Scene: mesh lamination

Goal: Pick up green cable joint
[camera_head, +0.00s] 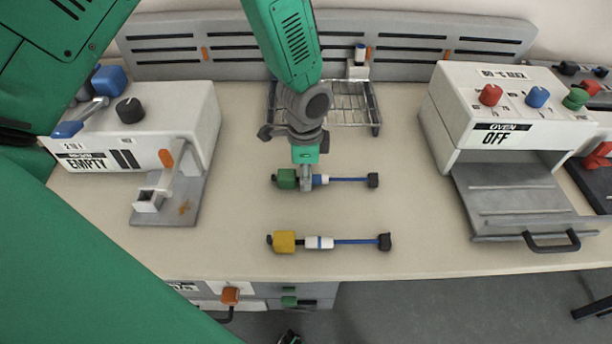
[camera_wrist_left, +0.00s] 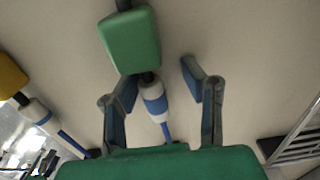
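The green cable joint (camera_head: 287,179) lies on the table, with a green block at its left, a white and blue sleeve, and a blue rod ending in a black cap at its right. My left gripper (camera_head: 306,182) is directly over its middle and partly hides it. In the left wrist view the gripper (camera_wrist_left: 157,88) is open. The joint's green block (camera_wrist_left: 132,42) lies beyond the fingertips, and its white and blue sleeve (camera_wrist_left: 154,99) shows between the fingers, closer to the left one. Contact cannot be told. My right gripper is not in view.
A yellow cable joint (camera_head: 284,242) lies parallel, nearer the table's front edge. A wire rack (camera_head: 350,104) stands behind. A white machine marked EMPTY (camera_head: 190,125) is at left, an oven marked OFF (camera_head: 450,105) with an extended tray (camera_head: 500,190) at right. The table between is clear.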

